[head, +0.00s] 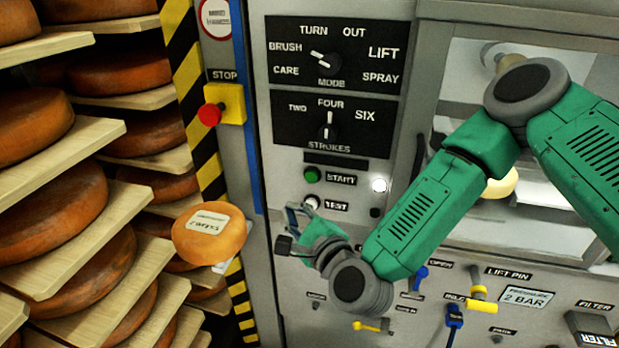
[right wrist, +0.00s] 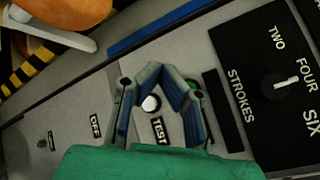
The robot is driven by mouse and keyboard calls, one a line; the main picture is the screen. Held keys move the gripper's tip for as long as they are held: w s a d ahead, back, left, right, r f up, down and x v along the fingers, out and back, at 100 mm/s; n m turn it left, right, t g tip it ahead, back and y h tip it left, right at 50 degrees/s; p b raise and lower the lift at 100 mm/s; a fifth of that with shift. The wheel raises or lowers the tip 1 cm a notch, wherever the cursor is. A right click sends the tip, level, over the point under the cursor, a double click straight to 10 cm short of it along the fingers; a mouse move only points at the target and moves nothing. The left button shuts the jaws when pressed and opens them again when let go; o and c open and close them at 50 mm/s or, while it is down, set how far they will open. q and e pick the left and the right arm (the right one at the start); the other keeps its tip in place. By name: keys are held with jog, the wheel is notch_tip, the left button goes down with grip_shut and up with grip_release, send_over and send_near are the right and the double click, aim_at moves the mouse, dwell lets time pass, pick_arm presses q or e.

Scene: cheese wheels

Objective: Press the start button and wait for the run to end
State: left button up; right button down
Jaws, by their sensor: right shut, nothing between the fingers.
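The green start button (head: 312,175) sits on the grey control panel, left of its START label. My right gripper (head: 297,211) is shut and empty, in front of the panel just below and left of the start button, near the test button. I cannot tell whether it touches the panel. My left gripper is out of view.
A white lamp (head: 378,185) glows right of START. The strokes knob (head: 327,132) points to FOUR; the mode knob (head: 320,57) sits above it. A red stop button (head: 210,114) is at left. Cheese racks fill the left side, with a labelled cheese wheel (head: 209,240) close by.

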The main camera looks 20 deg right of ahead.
aim_at(311, 177)
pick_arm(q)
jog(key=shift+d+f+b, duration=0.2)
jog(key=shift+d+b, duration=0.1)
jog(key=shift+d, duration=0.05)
pick_arm(e)
jog(key=shift+w+d, duration=1.4)
jog(key=shift+w, duration=0.25)
jog(key=shift+w+d, duration=1.4)
jog(key=shift+w, duration=0.25)
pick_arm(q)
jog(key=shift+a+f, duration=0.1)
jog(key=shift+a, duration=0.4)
pick_arm(e)
jog(key=shift+a, duration=0.55)
jog(key=shift+w+d, duration=0.25)
jog(key=shift+d, duration=0.6)
pick_arm(q)
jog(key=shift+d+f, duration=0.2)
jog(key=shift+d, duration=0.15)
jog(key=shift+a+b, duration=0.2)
jog(key=shift+b, duration=0.1)
pick_arm(e)
jog(key=shift+a, duration=0.2)
